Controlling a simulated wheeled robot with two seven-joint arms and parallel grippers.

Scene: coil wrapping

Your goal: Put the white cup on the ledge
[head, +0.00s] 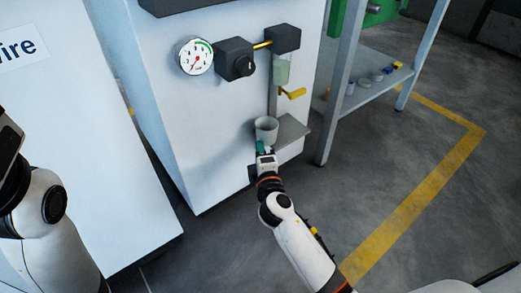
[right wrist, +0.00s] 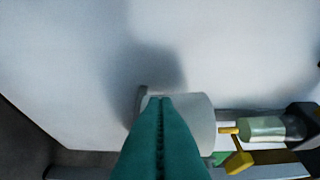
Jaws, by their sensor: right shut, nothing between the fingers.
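The white cup (head: 266,129) is upright at the left part of the grey ledge (head: 294,131) on the front of the white machine, and appears to stand on it. My right gripper (head: 263,147), with teal fingers, is just in front of the cup, shut and empty. In the right wrist view, the shut fingers (right wrist: 160,101) cover part of the cup (right wrist: 200,118), whose pale side shows behind them. Whether the fingertips touch the cup is unclear. My left arm shows at the left edge of the head view, with its fingers out of sight.
Above the ledge are a yellow-handled tap (head: 292,94) and a greenish clear container (head: 282,70). A pressure gauge (head: 196,56) is on the machine. A metal shelf rack (head: 366,92) with small items stands to the right.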

